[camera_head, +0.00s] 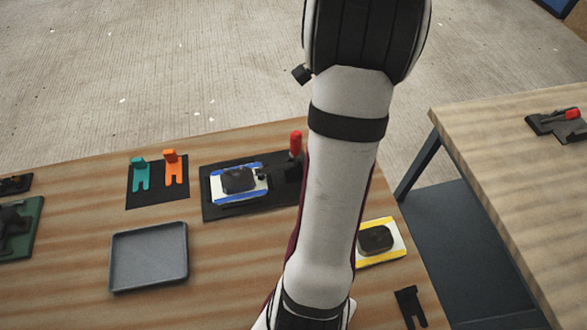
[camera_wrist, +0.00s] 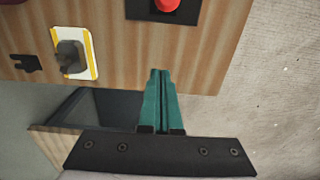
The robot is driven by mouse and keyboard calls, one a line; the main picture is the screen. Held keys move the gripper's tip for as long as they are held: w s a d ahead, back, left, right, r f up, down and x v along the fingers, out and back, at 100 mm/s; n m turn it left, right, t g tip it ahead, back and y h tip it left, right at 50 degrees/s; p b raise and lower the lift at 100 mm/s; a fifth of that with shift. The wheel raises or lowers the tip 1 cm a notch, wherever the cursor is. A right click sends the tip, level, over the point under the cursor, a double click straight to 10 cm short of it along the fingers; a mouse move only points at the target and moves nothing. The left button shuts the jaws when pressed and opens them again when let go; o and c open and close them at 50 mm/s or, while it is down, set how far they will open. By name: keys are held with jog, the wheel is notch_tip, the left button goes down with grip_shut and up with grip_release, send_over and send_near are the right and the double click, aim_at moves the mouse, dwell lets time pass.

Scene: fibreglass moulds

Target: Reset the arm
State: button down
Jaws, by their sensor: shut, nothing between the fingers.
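My gripper (camera_wrist: 162,78) shows in the wrist view as two teal fingers pressed together with nothing between them. It points over the edge of the wooden table (camera_wrist: 200,60), apart from everything on it. In the head view my white and black arm rises through the middle of the picture, and the gripper itself is out of that view. The arm hides part of the table (camera_head: 80,185) and the right end of a black plate.
The table holds a grey tray (camera_head: 148,257), teal (camera_head: 140,173) and orange (camera_head: 173,166) clips, a blue-edged mould (camera_head: 240,182) on a black plate, a red knob (camera_head: 296,144), a yellow-edged mould (camera_head: 378,240) and a black clip (camera_head: 409,306). A second table (camera_head: 500,150) stands right.

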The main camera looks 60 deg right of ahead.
jog(key=shift+s+d+r, duration=0.1)
jog(key=shift+r, duration=0.35)
jog(key=w+a+r+n, duration=0.2)
jog(key=w+a+n, duration=0.15)
jog(key=a, duration=0.45)
jog(key=w+a+r+n, duration=0.1)
jog(key=w+a+n, duration=0.1)
jog(key=a+n, duration=0.35)
jog(key=w+a+r+n, duration=0.2)
jog(key=w+a, duration=0.1)
jog(key=a, duration=0.6)
jog(key=s+a+n+y, duration=0.1)
jog(key=s+a+n, duration=0.3)
jog(key=a, duration=0.4)
jog(key=s+a+f+n, duration=0.1)
jog(key=s+a+n, duration=0.4)
jog(key=a, duration=0.3)
jog(key=shift+s+a+f+n+y, duration=0.2)
jog(key=shift+a+n+y, duration=0.2)
jog(key=shift+n, duration=0.4)
